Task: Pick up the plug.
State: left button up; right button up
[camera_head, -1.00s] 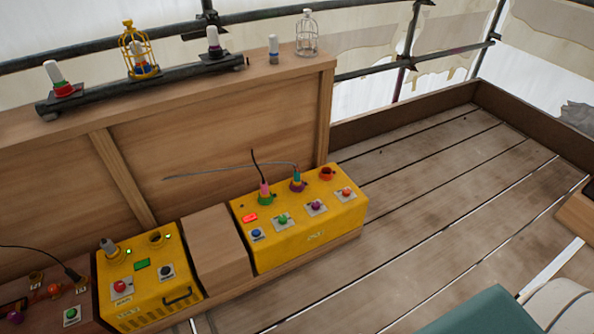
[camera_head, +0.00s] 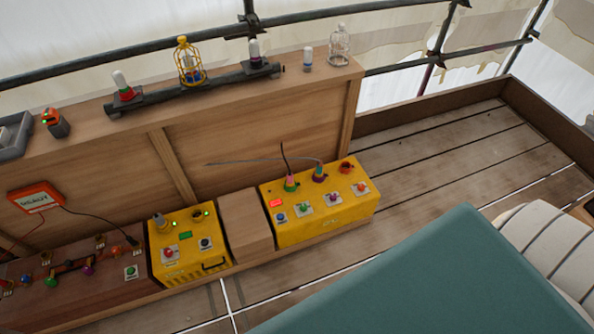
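Several plug-like pieces show. On the long yellow box (camera_head: 325,222) a pink-and-green plug (camera_head: 291,182) with a black lead and a purple-and-teal plug (camera_head: 319,172) with a grey lead stand upright. A grey plug-like piece (camera_head: 160,221) stands on the small yellow box (camera_head: 187,263). A black plug (camera_head: 131,239) on a black cable is at the right end of the brown panel (camera_head: 105,290). I cannot tell which one the task names. Neither of my grippers is in view.
A wooden ledge (camera_head: 225,82) behind holds bulb-like pieces, a yellow cage (camera_head: 189,62) and a clear cage (camera_head: 340,45). An orange READY box (camera_head: 36,197) is at left. A teal surface (camera_head: 430,285) covers the lower right. Plank floor (camera_head: 440,150) is clear at right.

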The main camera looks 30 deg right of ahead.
aim_at(318, 173)
jog(key=i+l+u, duration=0.15)
jog(key=l+u, duration=0.25)
jog(key=l, duration=0.45)
jog(key=l+u, duration=0.4)
jog(key=l, duration=0.4)
